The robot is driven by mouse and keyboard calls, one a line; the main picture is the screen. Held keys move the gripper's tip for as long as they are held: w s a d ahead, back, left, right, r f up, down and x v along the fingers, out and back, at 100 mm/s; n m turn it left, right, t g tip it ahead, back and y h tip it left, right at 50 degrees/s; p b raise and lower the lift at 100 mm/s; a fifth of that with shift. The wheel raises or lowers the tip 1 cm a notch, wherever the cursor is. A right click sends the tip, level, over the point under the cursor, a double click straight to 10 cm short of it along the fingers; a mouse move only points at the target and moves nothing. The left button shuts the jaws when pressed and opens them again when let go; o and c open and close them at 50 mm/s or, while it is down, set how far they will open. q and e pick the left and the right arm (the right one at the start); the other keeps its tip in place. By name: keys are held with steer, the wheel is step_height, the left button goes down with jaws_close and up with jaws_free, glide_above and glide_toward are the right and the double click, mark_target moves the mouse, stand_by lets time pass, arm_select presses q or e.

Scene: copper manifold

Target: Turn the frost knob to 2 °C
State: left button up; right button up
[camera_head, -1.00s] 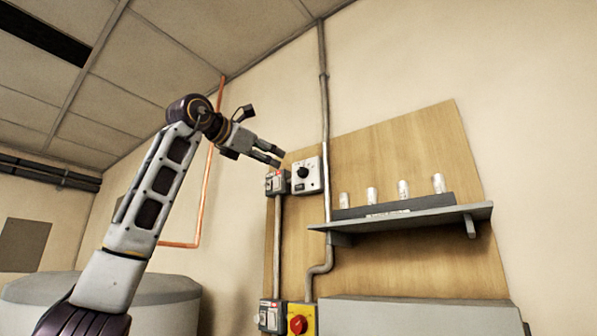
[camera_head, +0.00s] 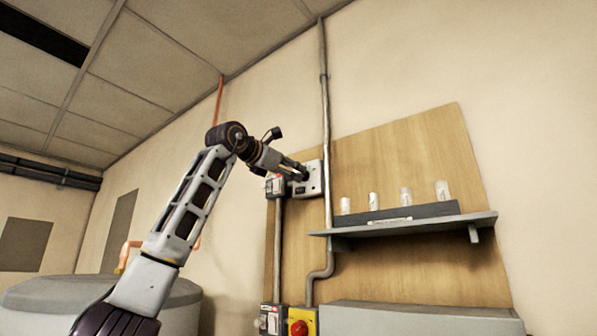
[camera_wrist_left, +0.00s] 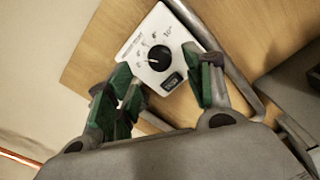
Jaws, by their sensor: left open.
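The frost knob (camera_wrist_left: 159,58) is a round black knob on a white control box (camera_wrist_left: 178,34) fixed to the wooden board. In the left wrist view its pointer and scale marks are too small to read. In the head view the box (camera_head: 315,178) is partly covered by my left gripper (camera_head: 303,174), which hides most of the knob. My left gripper also shows in the left wrist view (camera_wrist_left: 165,92), open, its green-padded fingers on either side of the lower part of the box. I cannot tell whether they touch it. My right gripper is not in view.
A grey switch box (camera_head: 275,187) sits just left of the control box. A vertical grey conduit (camera_head: 325,120) runs close on its right. A yellow box with a red button (camera_head: 302,322) is below.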

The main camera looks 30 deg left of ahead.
mark_target(301, 174)
arm_select(q)
steer(key=shift+w+d+p, duration=0.2)
steer(key=shift+w+p, duration=0.4)
steer(key=shift+w, duration=1.65)
steer(key=c, duration=1)
